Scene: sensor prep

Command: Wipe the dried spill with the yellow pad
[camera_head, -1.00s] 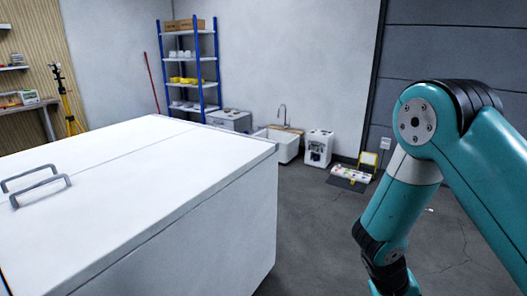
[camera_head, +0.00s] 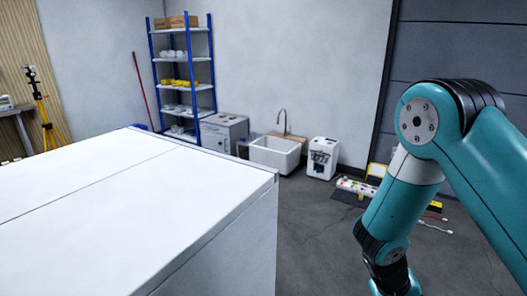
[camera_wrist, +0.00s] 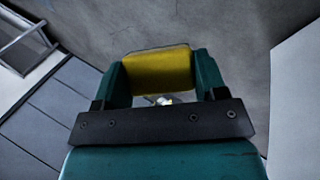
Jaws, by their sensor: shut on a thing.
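In the wrist view, the yellow pad (camera_wrist: 158,71) sits between the two green fingers of my gripper (camera_wrist: 160,76). The gripper is shut on it and holds it over the grey floor. The head view shows my teal arm at the right, with its end cut off by the bottom edge, so the gripper and pad are out of that view. I cannot make out a dried spill in either view.
A large white chest (camera_head: 110,205) fills the left foreground. Beyond it stand a blue-framed shelf (camera_head: 183,75), a white sink (camera_head: 275,154), a white bin-like box (camera_head: 322,158) and a yellow tripod (camera_head: 46,125). Grey floor (camera_head: 310,230) is open between the chest and my arm.

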